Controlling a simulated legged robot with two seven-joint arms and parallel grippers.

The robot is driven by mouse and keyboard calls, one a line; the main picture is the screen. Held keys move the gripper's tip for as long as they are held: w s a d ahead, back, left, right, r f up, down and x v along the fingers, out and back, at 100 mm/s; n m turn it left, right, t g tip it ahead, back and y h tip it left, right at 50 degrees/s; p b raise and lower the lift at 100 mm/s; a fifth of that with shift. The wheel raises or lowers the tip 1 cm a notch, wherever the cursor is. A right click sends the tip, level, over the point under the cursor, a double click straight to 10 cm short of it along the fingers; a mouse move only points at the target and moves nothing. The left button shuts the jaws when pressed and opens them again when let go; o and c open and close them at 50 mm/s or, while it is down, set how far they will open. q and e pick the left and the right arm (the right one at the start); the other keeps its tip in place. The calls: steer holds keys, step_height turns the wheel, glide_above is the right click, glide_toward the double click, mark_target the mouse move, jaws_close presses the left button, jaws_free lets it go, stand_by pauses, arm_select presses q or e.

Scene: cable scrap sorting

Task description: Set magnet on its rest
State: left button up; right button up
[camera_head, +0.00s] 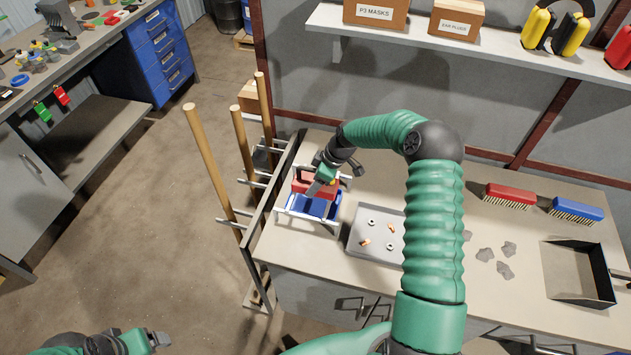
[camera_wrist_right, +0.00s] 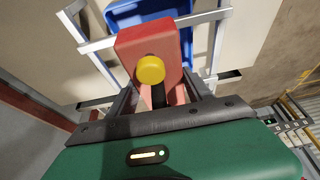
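The magnet looks to be the red block (camera_head: 318,184) with a yellow knob on it. It fills the middle of the right wrist view (camera_wrist_right: 139,42). My right gripper (camera_head: 325,176) has its fingers on both sides of the red block, which sits between them in the wrist view (camera_wrist_right: 160,92). A pale metal frame (camera_head: 287,212), which may be the rest, stands at the bench's left end around a blue tray (camera_head: 318,208). The red block is at or above the frame's back part; I cannot tell whether they touch. My left gripper (camera_head: 152,339) is low at left, away from the bench.
A grey tray (camera_head: 366,247) with small metal pieces lies right of the frame. Grey scraps (camera_head: 486,254), a red brush (camera_head: 509,196), a blue brush (camera_head: 577,210) and a dark open box (camera_head: 597,272) lie further right. Wooden handles (camera_head: 210,160) stand in a rack at the bench's left edge.

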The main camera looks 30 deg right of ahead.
steer(key=o, duration=0.5)
steer(key=shift+s+r, duration=0.1)
steer(key=shift+c, duration=0.2)
steer(key=shift+d+f, duration=0.2)
steer(key=shift+d, duration=0.1)
steer(key=shift+d+r, duration=0.1)
steer(key=b+v, duration=0.2)
steer(key=v, duration=1.5)
steer(key=s+a+f+m+g+h, duration=0.1)
steer(key=s+a+f+m, duration=0.15)
steer(key=a, duration=0.85)
arm_select(q)
steer(key=shift+a+f, duration=0.1)
steer(key=shift+f, duration=0.75)
arm_select(e)
steer(key=s+a+f+m+h, duration=0.1)
steer(key=s+a+m, duration=0.1)
steer(key=s+a, duration=0.3)
steer(key=s+a+f+m, duration=0.2)
steer(key=s+a, duration=0.4)
steer(key=s, duration=0.5)
steer(key=shift+s+a+f+m+h, duration=0.2)
steer(key=shift+s+f+m+h, duration=0.15)
steer(key=shift+m, duration=0.4)
